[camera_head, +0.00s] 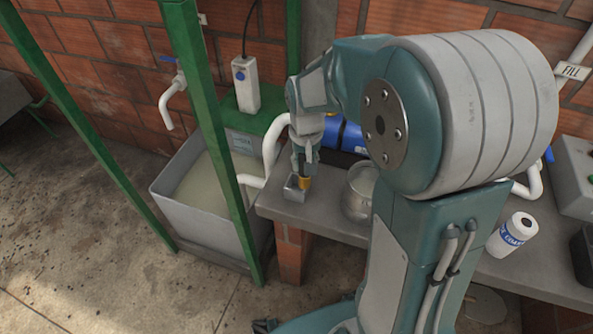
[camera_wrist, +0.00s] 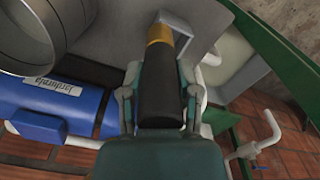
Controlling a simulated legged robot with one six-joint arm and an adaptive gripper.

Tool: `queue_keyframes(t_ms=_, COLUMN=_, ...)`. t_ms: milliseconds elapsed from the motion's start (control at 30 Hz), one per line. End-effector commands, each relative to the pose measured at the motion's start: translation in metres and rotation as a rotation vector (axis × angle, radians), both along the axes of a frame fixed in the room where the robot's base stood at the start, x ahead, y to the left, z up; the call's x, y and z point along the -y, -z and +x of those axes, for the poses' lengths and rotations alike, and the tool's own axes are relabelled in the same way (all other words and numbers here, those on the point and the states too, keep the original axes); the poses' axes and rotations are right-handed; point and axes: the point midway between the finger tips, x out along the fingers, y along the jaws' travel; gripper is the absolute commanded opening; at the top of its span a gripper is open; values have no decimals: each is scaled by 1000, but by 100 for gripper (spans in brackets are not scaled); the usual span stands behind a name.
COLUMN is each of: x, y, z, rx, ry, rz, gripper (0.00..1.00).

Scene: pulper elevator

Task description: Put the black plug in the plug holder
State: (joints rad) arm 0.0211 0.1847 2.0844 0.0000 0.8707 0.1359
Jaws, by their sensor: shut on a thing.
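My gripper (camera_head: 305,160) is shut on the black plug, above the left end of the grey bench. In the wrist view, the black plug (camera_wrist: 158,75) lies between the fingers of my gripper (camera_wrist: 160,92), with a gold band (camera_wrist: 159,34) near its far end. The small grey metal plug holder (camera_head: 294,190) stands near the bench's left edge, and part of it shows in the wrist view (camera_wrist: 181,24). The plug's gold band (camera_head: 305,183) is at the holder's right side. I cannot tell whether its tip is inside. My arm and fingers hide part of the plug.
A metal pot (camera_head: 358,192) stands right of the holder. A blue cylinder (camera_head: 349,136) lies behind, and a white pipe (camera_head: 272,147) is close on the left. A green post (camera_head: 222,140) and grey water tank (camera_head: 205,232) are further left.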

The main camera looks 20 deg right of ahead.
Motion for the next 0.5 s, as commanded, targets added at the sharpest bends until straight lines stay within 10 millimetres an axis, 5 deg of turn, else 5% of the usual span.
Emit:
queue_keyframes(t_ms=200, x=-5, y=32, z=25, rx=-1, ry=0, rz=2, gripper=0)
queue_keyframes(t_ms=500, x=-8, y=44, z=35, rx=0, ry=1, rz=1, gripper=0)
